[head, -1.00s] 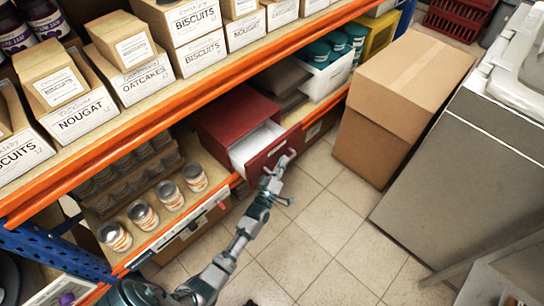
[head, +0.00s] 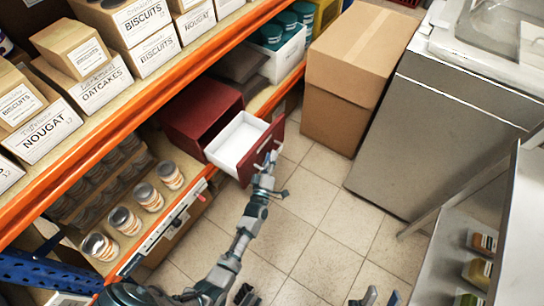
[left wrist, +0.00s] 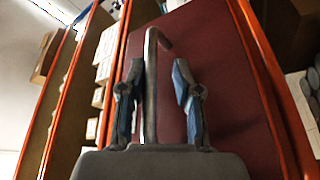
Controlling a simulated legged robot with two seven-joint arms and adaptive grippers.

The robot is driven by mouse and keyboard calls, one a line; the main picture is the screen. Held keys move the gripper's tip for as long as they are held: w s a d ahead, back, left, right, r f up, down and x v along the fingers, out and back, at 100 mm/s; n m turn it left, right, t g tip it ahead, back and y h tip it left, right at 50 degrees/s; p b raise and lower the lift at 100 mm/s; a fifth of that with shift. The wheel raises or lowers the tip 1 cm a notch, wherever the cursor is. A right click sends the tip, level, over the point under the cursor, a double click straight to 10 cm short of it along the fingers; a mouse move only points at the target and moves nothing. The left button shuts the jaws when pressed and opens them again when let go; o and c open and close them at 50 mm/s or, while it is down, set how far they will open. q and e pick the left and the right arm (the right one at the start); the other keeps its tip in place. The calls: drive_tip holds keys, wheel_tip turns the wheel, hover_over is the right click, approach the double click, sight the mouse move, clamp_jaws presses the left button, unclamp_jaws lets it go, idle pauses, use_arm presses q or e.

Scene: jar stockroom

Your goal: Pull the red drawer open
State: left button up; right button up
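The red drawer (head: 265,158) stands well out of its dark red cabinet (head: 200,112) on the lower shelf, and its white inside shows empty. My left gripper (head: 268,172) is at the drawer's front. In the left wrist view the metal handle (left wrist: 151,85) runs between the two fingers of that gripper (left wrist: 160,95). The fingers are apart, with a clear gap on the right side of the handle; whether the left finger touches it I cannot tell. My right gripper (head: 378,298) shows only its fingertips at the bottom edge, spread apart.
A cardboard box (head: 345,80) stands on the floor to the right of the drawer. A grey metal cabinet (head: 430,130) stands further right. Several jars (head: 148,196) sit on the shelf left of the drawer. The tiled floor (head: 315,215) before the drawer is clear.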

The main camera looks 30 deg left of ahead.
use_arm(q)
drive_tip(key=shift+a+f, duration=0.1)
drive_tip(key=shift+a, duration=0.75)
drive_tip(key=v, duration=1.2)
drive_tip(key=shift+d, duration=0.2)
use_arm(e)
drive_tip(key=shift+a+r, duration=0.1)
drive_tip(key=shift+a, duration=0.2)
use_arm(q)
drive_tip(key=shift+a, duration=0.1)
use_arm(e)
drive_tip(key=shift+a, duration=0.1)
